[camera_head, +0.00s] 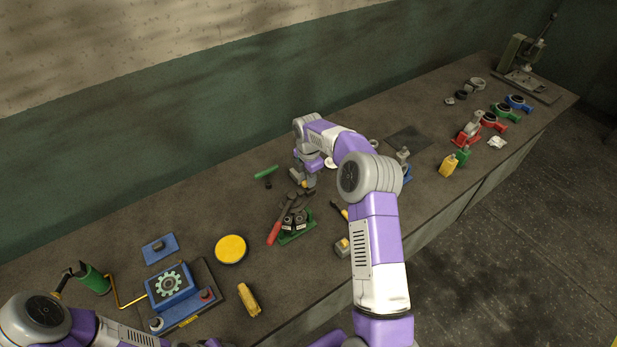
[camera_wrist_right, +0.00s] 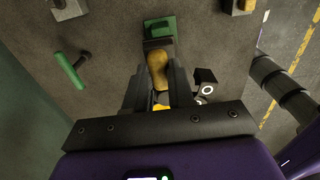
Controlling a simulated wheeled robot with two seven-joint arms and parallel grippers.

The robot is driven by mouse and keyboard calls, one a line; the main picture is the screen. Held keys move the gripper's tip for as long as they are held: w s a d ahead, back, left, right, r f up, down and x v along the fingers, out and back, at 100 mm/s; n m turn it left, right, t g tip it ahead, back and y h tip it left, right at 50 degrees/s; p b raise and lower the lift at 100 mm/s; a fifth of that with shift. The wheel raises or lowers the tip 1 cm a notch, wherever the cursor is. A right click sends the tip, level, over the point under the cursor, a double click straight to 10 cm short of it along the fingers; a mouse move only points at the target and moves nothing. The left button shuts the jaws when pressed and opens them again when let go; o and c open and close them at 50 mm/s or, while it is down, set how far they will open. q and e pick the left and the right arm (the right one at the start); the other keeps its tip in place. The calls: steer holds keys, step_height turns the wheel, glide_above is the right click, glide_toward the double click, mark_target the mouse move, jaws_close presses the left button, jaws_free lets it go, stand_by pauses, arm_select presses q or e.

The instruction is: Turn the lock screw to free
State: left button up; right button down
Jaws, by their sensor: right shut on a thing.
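My right gripper (camera_head: 303,187) is low over the middle of the bench. In the right wrist view its jaws (camera_wrist_right: 159,90) are closed around a yellow-tan rounded handle (camera_wrist_right: 158,68). A green block with a dark part (camera_wrist_right: 160,28) lies just past the handle; I cannot tell whether the two are joined. I cannot pick out the lock screw for certain. A blue box with a gear emblem (camera_head: 171,283) stands on a dark base at the lower left, with a red knob (camera_head: 206,295). Part of my left arm shows at the bottom left; its gripper is out of view.
A green bar handle (camera_head: 266,172) lies on the wall side of my right gripper. A green holder (camera_head: 298,237) with dark parts and a red-handled tool (camera_head: 274,234) are nearby. A yellow disc (camera_head: 231,249) lies left. Colored castings (camera_head: 491,121) stand farther right.

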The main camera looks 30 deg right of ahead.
steer(key=shift+s+a+f, duration=0.1)
steer(key=shift+f, duration=0.1)
steer(key=c, duration=1)
jaws_free()
steer(key=shift+o, duration=0.2)
steer(key=shift+r, duration=0.1)
step_height(320, 180, up, 8)
steer(key=shift+f+b, duration=0.2)
steer(key=shift+b, duration=0.15)
steer(key=shift+f, duration=0.1)
